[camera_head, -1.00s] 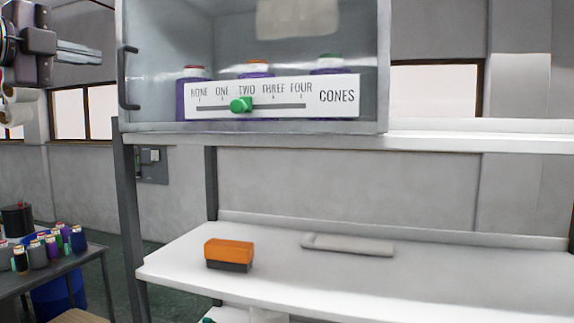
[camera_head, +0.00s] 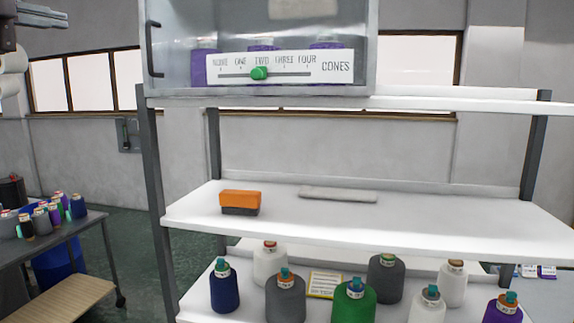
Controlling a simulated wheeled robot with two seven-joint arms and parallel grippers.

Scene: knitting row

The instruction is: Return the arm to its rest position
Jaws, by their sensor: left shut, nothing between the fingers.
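My left gripper (camera_head: 42,14) is at the upper left corner, its fingers together and empty, apart from the cabinet and shelves. Only its front part shows; the rest is cut off by the frame edge. The clear-fronted cabinet (camera_head: 366,50) on the upper shelf carries a white CONES scale plate (camera_head: 290,66). The green slider knob (camera_head: 260,73) stands by the TWO mark. Purple cones (camera_head: 203,66) stand behind the plate, partly hidden. My right gripper is not in view.
The middle shelf (camera_head: 430,215) holds an orange and black block (camera_head: 240,202) and a flat grey bar (camera_head: 338,194). Several thread cones (camera_head: 354,303) stand on the lower shelf. A side table (camera_head: 90,222) with small spools is at the left. The floor between them is clear.

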